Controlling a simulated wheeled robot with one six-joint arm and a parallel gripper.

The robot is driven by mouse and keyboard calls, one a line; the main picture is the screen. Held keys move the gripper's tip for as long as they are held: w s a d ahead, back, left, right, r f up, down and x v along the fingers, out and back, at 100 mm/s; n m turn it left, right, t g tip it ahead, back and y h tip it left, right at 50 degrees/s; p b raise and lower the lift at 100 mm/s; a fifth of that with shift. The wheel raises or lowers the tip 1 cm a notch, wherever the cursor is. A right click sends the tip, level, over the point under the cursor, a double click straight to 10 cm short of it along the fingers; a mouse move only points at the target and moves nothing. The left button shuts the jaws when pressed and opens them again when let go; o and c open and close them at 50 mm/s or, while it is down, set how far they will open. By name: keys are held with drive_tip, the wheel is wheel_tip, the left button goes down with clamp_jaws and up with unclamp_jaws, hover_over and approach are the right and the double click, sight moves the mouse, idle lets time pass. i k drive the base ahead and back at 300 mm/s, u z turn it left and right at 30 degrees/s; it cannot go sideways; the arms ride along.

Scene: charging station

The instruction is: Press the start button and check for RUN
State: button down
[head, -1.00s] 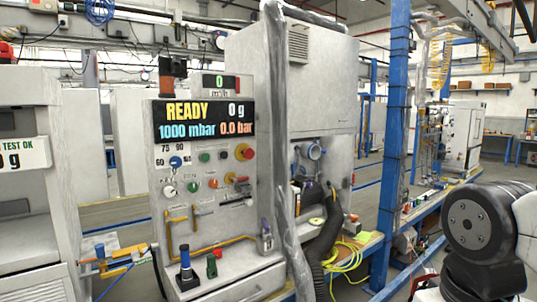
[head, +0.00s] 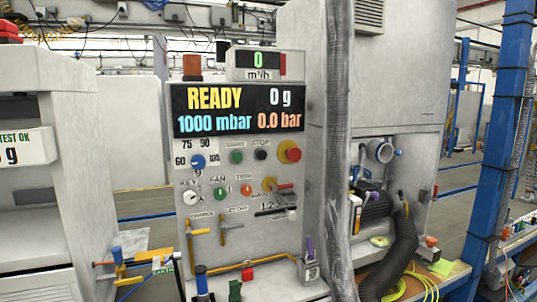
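The control panel (head: 320,180) stands upright near the middle of the head view. Its display (head: 238,110) reads READY, 0 g, 1000 mbar and 0.0 bar; RUN is not shown. Below it is a green button (head: 236,157) under a small blurred label that seems to read START. A dark button (head: 261,155) under STOP sits just to its right. A red mushroom button (head: 290,152) on a yellow base is further right. My gripper is not in view.
A blue knob (head: 197,161), a key switch (head: 190,198) and levers crowd the panel's lower part. A grey vertical pipe (head: 339,150) stands right of the panel. A blue-topped post (head: 201,280) rises from the ledge in front. A blue column (head: 500,140) is at right.

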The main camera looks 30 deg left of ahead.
sight(237, 157)
drive_tip(key=u, duration=0.2)
drive_tip(key=i, duration=0.7)
drive_tip(key=u, duration=0.95)
drive_tip(key=i, duration=0.45)
drive_tip(key=u, duration=0.5)
